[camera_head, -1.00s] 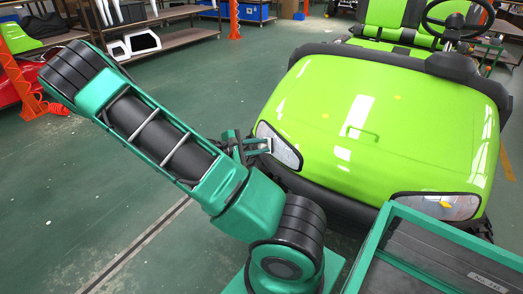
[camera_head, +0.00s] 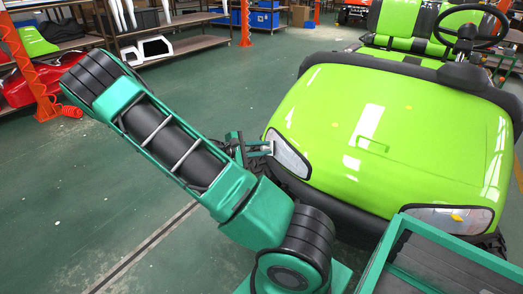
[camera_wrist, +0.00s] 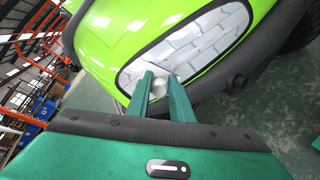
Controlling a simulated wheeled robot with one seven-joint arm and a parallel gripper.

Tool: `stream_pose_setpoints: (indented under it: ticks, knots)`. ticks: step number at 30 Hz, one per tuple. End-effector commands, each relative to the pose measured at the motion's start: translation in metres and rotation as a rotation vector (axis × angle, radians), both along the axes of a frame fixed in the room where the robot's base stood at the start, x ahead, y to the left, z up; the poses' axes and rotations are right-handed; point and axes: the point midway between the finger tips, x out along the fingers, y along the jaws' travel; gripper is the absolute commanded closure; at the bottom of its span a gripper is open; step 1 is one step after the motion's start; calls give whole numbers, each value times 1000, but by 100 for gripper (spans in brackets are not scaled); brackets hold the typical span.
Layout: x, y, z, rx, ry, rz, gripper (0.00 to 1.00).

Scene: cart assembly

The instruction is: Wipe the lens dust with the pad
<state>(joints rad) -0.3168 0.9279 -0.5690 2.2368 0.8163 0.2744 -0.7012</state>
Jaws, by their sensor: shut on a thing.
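The green cart's left headlight lens (camera_head: 290,158) is a pale, framed panel at the corner of the hood. It fills the upper middle of the wrist view (camera_wrist: 205,42), with a grey brick-like pattern on it. My gripper (camera_head: 266,148) is at the lens's left edge. In the wrist view its two green fingers (camera_wrist: 160,82) are shut on a small whitish pad (camera_wrist: 158,88) at the lens's lower left edge. I cannot tell whether the pad touches the lens. No separate dust patch can be made out; the fingers hide part of the lens edge.
The green hood (camera_head: 400,130) has a dark bumper below it. A second lens (camera_head: 428,215) with an orange mark is at the right. A teal-framed box (camera_head: 398,225) stands at the lower right. Shelves (camera_head: 185,25) are at the back. Open floor lies to the left.

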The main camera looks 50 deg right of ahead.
Motion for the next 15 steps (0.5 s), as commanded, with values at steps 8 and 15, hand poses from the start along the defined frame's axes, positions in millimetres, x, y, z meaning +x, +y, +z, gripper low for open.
stream_pose_setpoints:
  ticks: [8, 15]
  knots:
    - [6, 16, 5, -1, 0, 2, 100]
    - [12, 35, 11, 1, -1, 1, 100]
